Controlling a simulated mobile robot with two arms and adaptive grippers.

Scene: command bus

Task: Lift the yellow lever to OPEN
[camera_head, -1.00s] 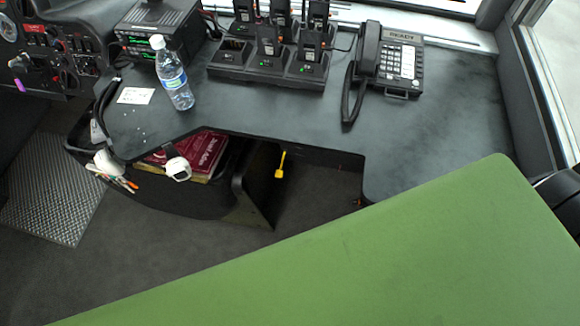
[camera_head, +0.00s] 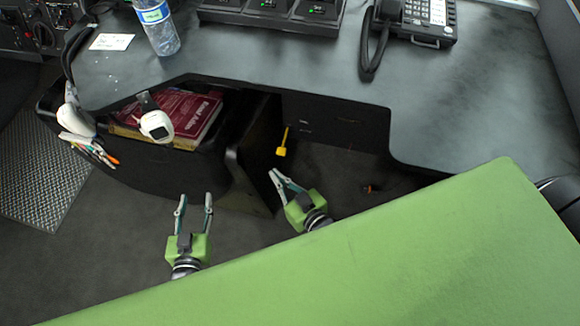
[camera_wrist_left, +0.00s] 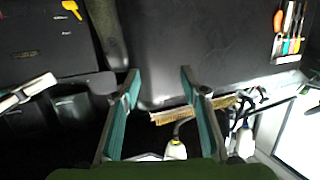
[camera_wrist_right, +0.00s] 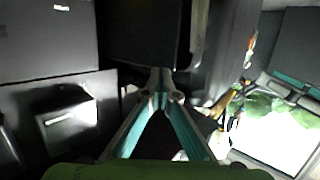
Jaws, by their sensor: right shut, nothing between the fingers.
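The yellow lever (camera_head: 281,150) hangs from the dark panel under the desk in the head view, its wide yellow end at the bottom. It also shows at the top left of the left wrist view (camera_wrist_left: 71,8). I do not see it in the right wrist view. My right gripper (camera_head: 274,174) is shut and empty, its tips just below the lever and apart from it in the picture. My left gripper (camera_head: 194,198) is open and empty, lower and to the left of the lever. An OPEN mark cannot be read.
The desk (camera_head: 270,60) overhangs the lever's recess. A black side panel (camera_head: 250,160) stands left of the lever. A shelf with red books (camera_head: 185,112) is further left. A phone (camera_head: 425,20) and a bottle (camera_head: 157,25) stand on the desk. My green body fills the bottom right.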

